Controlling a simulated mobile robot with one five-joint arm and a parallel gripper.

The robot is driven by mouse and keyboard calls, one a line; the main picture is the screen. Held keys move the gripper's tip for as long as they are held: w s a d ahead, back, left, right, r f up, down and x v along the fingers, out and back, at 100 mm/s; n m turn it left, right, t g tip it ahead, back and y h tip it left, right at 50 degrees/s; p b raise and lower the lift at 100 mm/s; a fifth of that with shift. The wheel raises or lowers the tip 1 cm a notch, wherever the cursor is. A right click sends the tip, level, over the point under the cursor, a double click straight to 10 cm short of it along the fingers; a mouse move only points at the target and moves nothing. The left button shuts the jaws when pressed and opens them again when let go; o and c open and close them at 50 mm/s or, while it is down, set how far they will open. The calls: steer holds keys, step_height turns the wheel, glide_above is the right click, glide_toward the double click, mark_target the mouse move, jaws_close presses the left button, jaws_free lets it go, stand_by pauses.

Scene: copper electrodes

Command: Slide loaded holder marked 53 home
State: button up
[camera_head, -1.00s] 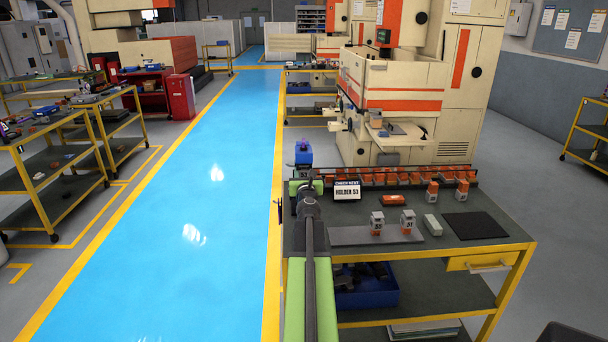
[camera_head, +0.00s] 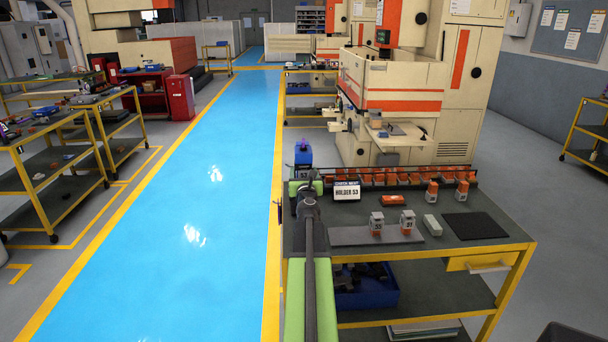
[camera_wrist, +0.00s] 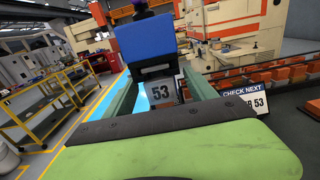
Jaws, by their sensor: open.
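The holder marked 53 (camera_wrist: 160,91) stands upright at the bench's far left corner. Its grey face with the number 53 shows between my fingers in the wrist view. A blue block (camera_wrist: 148,38) with a purple top sits directly above the number; I cannot tell whether it is part of the holder. The blue block also shows in the head view (camera_head: 303,153). My gripper (camera_wrist: 158,80) is open, its two dark green fingers on either side of the number. Contact cannot be made out. My gripper in the head view (camera_head: 304,184) is partly hidden by my arm.
A "CHECK NEXT HOLDER 53" sign (camera_head: 347,190) stands just right of my gripper. A rail of orange holders (camera_head: 400,179) runs along the bench's back. Holders marked 55 (camera_head: 377,224) and 51 (camera_head: 407,222) stand on a grey plate. The blue aisle (camera_head: 190,210) at left is clear.

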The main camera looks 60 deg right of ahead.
steer(key=shift+a, duration=0.1)
steer(key=v, duration=0.7)
stand_by(0.9)
